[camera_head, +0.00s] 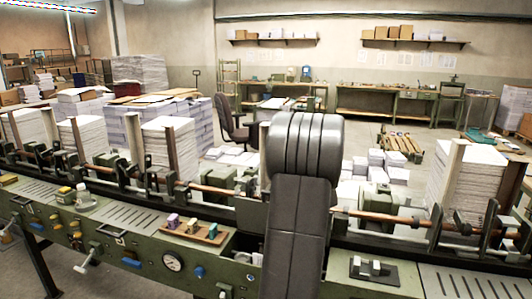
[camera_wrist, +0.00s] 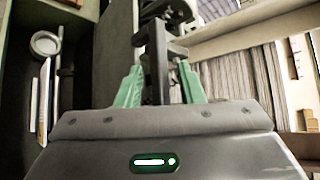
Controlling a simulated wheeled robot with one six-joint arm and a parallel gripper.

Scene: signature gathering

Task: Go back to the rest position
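My gripper (camera_wrist: 160,68) shows in the wrist view with its two green fingers spread apart. A dark metal machine part (camera_wrist: 160,50) shows in the gap between and beyond them; I cannot tell whether the fingers touch it. No held object is seen. In the head view my dark grey arm rises in the middle, in front of the long green gathering machine (camera_head: 140,212), and my gripper is hidden behind it.
Paper stacks (camera_head: 470,180) stand along the machine, above a copper-coloured shaft (camera_head: 385,217). A wooden tray of small blocks (camera_head: 195,232) lies on its front ledge. In the wrist view, a paper stack (camera_wrist: 225,75) is at right and a dark recess with a round pale part (camera_wrist: 45,43) at left.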

